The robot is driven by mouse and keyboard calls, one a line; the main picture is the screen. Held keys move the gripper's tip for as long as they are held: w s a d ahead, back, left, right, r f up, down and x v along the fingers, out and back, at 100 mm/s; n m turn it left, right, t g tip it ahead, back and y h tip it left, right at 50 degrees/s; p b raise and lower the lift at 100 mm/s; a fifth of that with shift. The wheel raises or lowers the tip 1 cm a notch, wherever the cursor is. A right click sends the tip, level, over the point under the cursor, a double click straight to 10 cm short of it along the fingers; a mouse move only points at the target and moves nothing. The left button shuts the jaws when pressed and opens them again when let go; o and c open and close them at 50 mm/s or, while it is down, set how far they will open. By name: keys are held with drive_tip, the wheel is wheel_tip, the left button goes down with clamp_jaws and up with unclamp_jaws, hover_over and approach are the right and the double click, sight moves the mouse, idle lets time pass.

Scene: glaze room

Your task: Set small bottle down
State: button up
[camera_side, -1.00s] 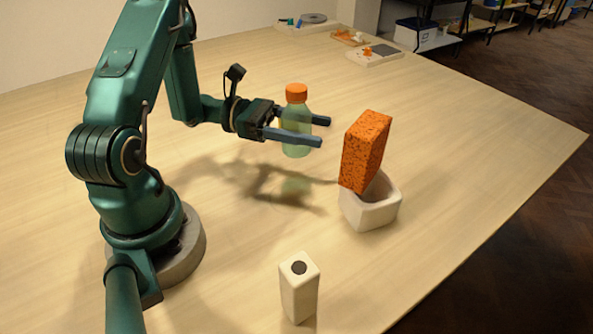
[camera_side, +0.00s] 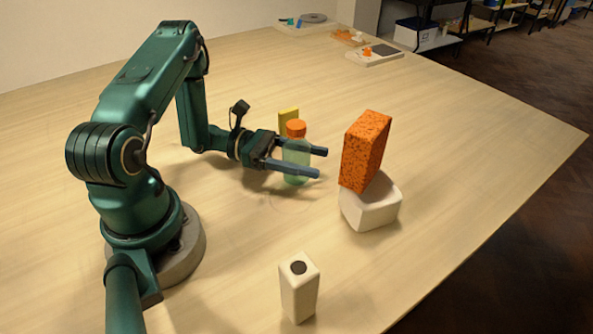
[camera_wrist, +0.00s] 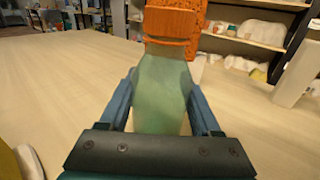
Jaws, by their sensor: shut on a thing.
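The small bottle (camera_side: 296,163) is pale green and see-through with an orange cap, and it stands upright. My gripper (camera_side: 317,163) is shut on its body from the side, low over the table. The bottle's base is at or just above the tabletop; I cannot tell whether it touches. In the wrist view the bottle (camera_wrist: 161,88) sits upright between the fingers of my gripper (camera_wrist: 161,100), and its base is hidden behind the gripper body.
A white square vase (camera_side: 299,291) stands at the front. The tabletop (camera_side: 230,240) between is clear.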

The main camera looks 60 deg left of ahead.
drive_tip(key=shift+f, duration=0.1)
drive_tip(key=o, duration=1.5)
drive_tip(key=shift+c, duration=0.2)
drive_tip(key=shift+a, duration=0.1)
drive_tip(key=v, duration=0.5)
wheel_tip(320, 180, up, 7)
